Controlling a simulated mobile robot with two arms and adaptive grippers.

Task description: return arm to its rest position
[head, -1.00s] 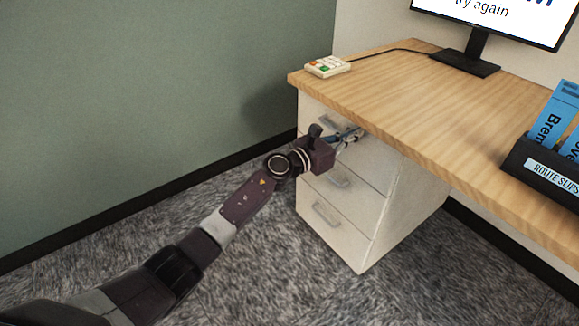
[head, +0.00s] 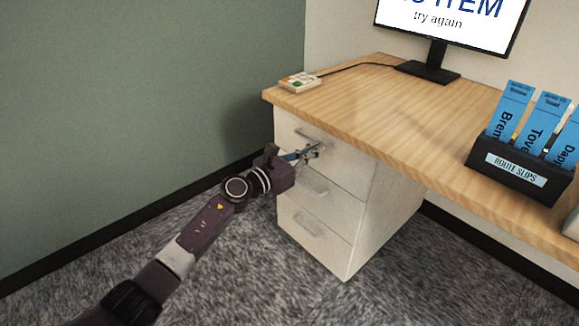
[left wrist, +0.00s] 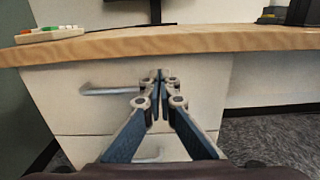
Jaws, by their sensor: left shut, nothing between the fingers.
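My left gripper (head: 312,152) is in front of the top drawer of the white drawer unit (head: 350,225), beside the top drawer's handle (head: 309,138). In the left wrist view my left gripper (left wrist: 160,75) has its fingertips together with nothing between them. The handle (left wrist: 108,91) lies just left of the fingers there; I cannot tell whether they touch it. All the drawers look closed. My right gripper is in neither view.
The wooden desk (head: 380,105) overhangs the drawers just above my left gripper. On it are a keypad (head: 299,82), a monitor (head: 445,25) and a black route slips holder (head: 515,172) with blue slips. Carpet (head: 265,265) in front is clear.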

